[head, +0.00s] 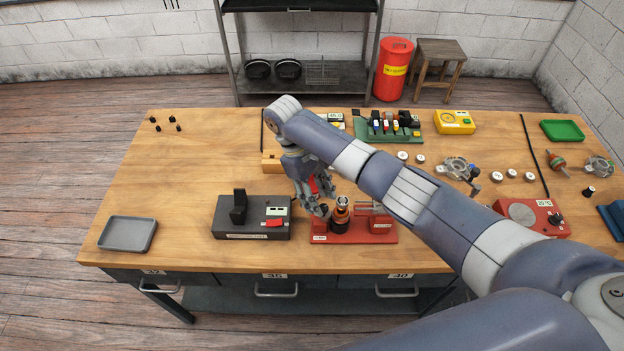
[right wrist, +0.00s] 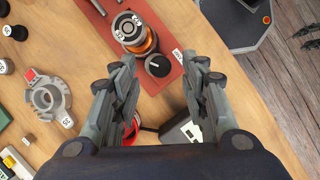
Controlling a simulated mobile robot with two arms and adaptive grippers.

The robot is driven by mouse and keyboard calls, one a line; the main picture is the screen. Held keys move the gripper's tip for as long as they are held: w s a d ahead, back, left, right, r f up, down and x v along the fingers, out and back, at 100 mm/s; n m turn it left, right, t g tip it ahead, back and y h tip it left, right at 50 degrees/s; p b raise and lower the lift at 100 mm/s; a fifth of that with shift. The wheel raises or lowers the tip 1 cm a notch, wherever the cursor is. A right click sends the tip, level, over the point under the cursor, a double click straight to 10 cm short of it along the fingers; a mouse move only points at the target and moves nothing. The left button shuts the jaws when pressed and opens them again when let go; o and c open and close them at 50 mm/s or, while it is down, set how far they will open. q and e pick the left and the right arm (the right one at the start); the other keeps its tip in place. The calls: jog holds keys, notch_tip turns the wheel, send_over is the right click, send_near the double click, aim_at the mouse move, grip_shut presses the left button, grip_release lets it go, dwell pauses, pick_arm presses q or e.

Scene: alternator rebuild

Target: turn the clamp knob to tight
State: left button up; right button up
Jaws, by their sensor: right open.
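The clamp knob (right wrist: 158,66) is black with a white line on its top. It sits on the red fixture (right wrist: 183,88), beside a rotor with a copper winding (right wrist: 146,42). The red fixture (head: 352,236) also shows at the front middle of the bench in the head view, where I cannot clearly make out the knob by my gripper. My right gripper (right wrist: 162,66) is open and empty, its fingers to either side of the knob in the wrist view. I cannot tell whether they reach down to its height. My left gripper is not in view.
A dark tester box (head: 227,228) stands left of the fixture, and a grey tray (head: 128,234) lies at the front left. A red device (head: 532,214) and alternator housings (head: 458,168) are on the right. The bench's left side is mostly clear.

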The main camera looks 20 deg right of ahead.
jog(key=v, duration=1.1)
jog(key=shift+w+f, duration=0.1)
jog(key=shift+f, duration=0.05)
